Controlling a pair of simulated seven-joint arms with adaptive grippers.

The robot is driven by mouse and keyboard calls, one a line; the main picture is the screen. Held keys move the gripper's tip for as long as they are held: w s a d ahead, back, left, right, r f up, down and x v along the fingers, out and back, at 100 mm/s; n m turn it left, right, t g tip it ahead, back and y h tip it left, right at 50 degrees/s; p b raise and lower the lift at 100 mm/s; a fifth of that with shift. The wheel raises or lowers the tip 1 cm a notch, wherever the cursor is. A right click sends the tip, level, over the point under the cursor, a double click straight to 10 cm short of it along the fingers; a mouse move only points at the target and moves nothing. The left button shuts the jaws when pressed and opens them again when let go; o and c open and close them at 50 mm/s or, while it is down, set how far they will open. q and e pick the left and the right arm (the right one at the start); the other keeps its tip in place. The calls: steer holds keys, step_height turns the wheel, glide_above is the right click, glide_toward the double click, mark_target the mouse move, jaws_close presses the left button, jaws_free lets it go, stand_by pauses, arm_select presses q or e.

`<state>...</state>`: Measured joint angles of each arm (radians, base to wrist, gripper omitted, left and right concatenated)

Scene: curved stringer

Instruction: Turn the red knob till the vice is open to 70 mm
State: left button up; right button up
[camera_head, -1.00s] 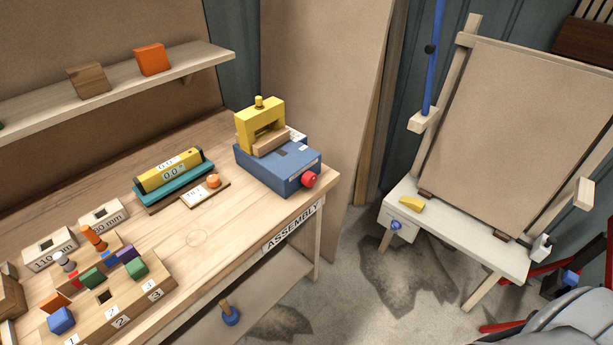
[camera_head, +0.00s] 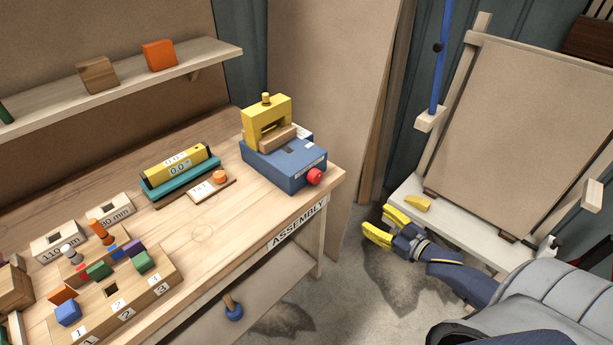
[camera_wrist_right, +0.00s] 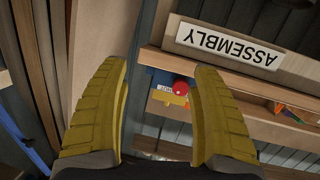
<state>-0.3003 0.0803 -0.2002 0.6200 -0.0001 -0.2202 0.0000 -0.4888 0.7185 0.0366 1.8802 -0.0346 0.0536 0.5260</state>
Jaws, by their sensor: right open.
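The vice has a blue base (camera_head: 284,165) and a yellow frame (camera_head: 267,122) with a wooden block in it, at the right end of the assembly bench. The red knob (camera_head: 315,177) sticks out of the base's right side. My right gripper (camera_head: 386,224) is open and empty, to the right of the bench, below and right of the knob and apart from it. In the right wrist view the red knob (camera_wrist_right: 180,87) shows between the two yellow fingers (camera_wrist_right: 160,100), at a distance. The jaw gap's size cannot be read. My left gripper is not in view.
The bench (camera_head: 235,225) carries a yellow level (camera_head: 178,165) on a teal holder, a card with an orange knob (camera_head: 219,176), and several coloured blocks at front left. A white easel stand (camera_head: 455,232) with a yellow piece is at right. The floor gap between is clear.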

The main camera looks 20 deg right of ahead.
mark_target(318, 178)
steer(key=w+a+r+t+y, duration=0.1)
steer(key=a+r+y, duration=0.2)
steer(key=a+r, duration=0.5)
steer(key=shift+m, duration=0.8)
steer(key=x, duration=0.5)
steer(key=r+x, duration=0.1)
steer(key=x, duration=0.5)
steer(key=d+x, duration=0.1)
steer(key=x, duration=0.4)
steer(key=shift+w+a+r, duration=0.1)
steer(key=shift+w+r, duration=0.2)
steer(key=shift+w, duration=0.3)
steer(key=shift+c, duration=0.3)
steer(key=c, duration=1.2)
steer(key=shift+n, duration=0.3)
steer(key=shift+a+r+n, duration=0.1)
steer(key=shift+n, duration=3)
